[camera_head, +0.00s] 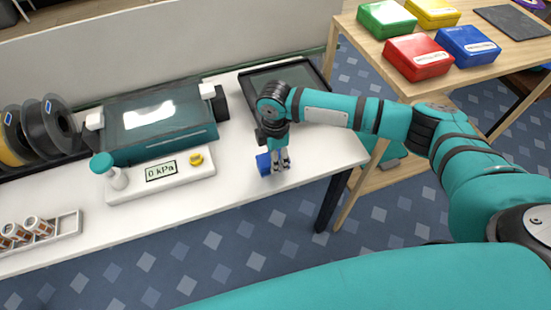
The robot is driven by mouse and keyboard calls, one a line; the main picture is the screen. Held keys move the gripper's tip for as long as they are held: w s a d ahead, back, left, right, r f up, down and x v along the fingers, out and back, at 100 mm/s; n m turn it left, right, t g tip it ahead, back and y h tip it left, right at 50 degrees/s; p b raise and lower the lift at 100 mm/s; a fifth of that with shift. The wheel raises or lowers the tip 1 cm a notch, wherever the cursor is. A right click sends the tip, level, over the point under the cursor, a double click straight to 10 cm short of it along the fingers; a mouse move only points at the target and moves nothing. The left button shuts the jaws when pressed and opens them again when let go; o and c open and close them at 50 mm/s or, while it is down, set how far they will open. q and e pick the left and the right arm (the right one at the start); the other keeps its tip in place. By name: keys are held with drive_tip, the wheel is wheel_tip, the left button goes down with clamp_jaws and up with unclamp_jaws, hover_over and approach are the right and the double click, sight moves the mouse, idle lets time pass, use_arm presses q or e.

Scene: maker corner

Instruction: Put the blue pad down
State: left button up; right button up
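A small blue pad (263,164) shows near the right front part of the white table (235,195). My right gripper (280,163) points down over this part of the table, its fingers right beside the blue pad, which they partly cover. At this size I cannot tell whether the fingers grip the pad or whether it touches the table. My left gripper is not in view.
A pressure device (160,170) reading "0 kPa" and a teal machine (155,125) stand to the left. A dark tray (314,67) lies behind my gripper. Filament spools (45,127) and a jar rack (67,224) stand farther left. A wooden table (375,40) holds coloured boxes.

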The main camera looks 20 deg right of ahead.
drive_tip(key=f+p, duration=0.1)
drive_tip(key=f, duration=0.1)
drive_tip(key=shift+w+d+f+p, duration=0.2)
drive_tip(key=shift+w+f+p, duration=0.1)
drive_tip(key=shift+w+p, duration=0.1)
drive_tip(key=shift+f, duration=0.25)
drive_tip(key=shift+s, duration=0.1)
drive_tip(key=o, duration=1)
drive_tip(key=shift+f, duration=0.1)
drive_tip(key=shift+f+b, duration=0.25)
drive_tip(key=shift+b, duration=0.4)
wheel_tip(320, 180, up, 18)
drive_tip(key=shift+d+f+b, duration=0.1)
drive_tip(key=shift+f+b, duration=0.05)
drive_tip(key=shift+b, duration=0.9)
drive_tip(key=shift+f, duration=0.1)
